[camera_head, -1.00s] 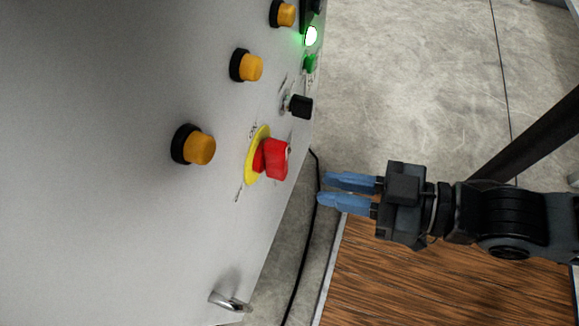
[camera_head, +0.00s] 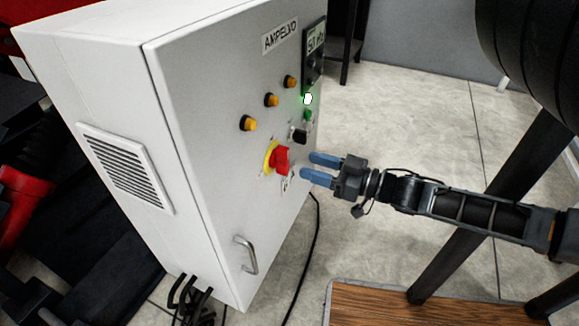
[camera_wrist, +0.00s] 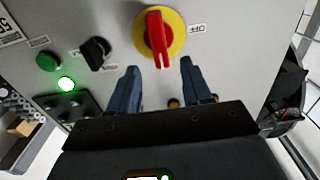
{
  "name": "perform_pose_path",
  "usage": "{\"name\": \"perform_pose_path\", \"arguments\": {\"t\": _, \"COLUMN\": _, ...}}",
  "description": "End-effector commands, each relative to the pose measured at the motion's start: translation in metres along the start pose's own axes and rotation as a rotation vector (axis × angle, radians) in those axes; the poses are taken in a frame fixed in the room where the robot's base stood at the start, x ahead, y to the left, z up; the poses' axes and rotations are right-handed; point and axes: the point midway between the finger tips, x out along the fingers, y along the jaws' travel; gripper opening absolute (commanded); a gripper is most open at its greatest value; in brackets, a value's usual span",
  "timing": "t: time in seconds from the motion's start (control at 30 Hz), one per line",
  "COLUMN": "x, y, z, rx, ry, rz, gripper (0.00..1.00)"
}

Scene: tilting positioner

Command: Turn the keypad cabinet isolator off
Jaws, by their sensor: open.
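The keypad cabinet (camera_head: 207,150) is a light grey box, and its front panel fills much of the wrist view (camera_wrist: 220,40). The isolator is a red handle (camera_head: 281,159) on a yellow round plate (camera_head: 268,158). In the wrist view the red handle (camera_wrist: 158,36) stands across the yellow plate (camera_wrist: 176,46), with a label reading as "OFF" beside it. My gripper (camera_head: 312,167) is open and empty, just right of the handle in the head view. In the wrist view its blue fingers (camera_wrist: 160,78) point at the panel either side of the handle's lower end, seemingly apart from it.
A black selector knob (camera_head: 299,135), a green button (camera_head: 308,115), a lit green lamp (camera_head: 307,99) and orange buttons (camera_head: 271,100) share the panel. A metal door handle (camera_head: 246,255) sits below. A black cable (camera_head: 309,240) lies on the floor. A wooden surface (camera_head: 420,305) is at lower right.

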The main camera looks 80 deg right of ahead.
Motion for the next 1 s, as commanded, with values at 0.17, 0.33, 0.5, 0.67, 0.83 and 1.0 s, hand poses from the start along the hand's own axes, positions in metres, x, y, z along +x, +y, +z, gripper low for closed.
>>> {"name": "perform_pose_path", "arguments": {"t": 0.17, "x": 0.03, "y": -0.002, "z": 0.001, "rx": 0.0, "ry": 0.002, "rz": -0.004, "gripper": 0.49}}
{"name": "perform_pose_path", "arguments": {"t": 0.33, "x": 0.05, "y": -0.002, "z": 0.001, "rx": -0.001, "ry": 0.001, "rz": -0.003, "gripper": 0.49}}
{"name": "perform_pose_path", "arguments": {"t": 0.5, "x": 0.059, "y": -0.002, "z": 0.0, "rx": 0.0, "ry": 0.0, "rz": -0.002, "gripper": 0.49}}
{"name": "perform_pose_path", "arguments": {"t": 0.67, "x": 0.06, "y": -0.001, "z": 0.0, "rx": 0.0, "ry": -0.001, "rz": -0.001, "gripper": 0.49}}
{"name": "perform_pose_path", "arguments": {"t": 0.83, "x": 0.059, "y": -0.001, "z": 0.0, "rx": -0.001, "ry": -0.001, "rz": -0.001, "gripper": 0.41}}
{"name": "perform_pose_path", "arguments": {"t": 1.0, "x": 0.059, "y": -0.001, "z": 0.0, "rx": -0.001, "ry": -0.001, "rz": -0.001, "gripper": 0.25}}
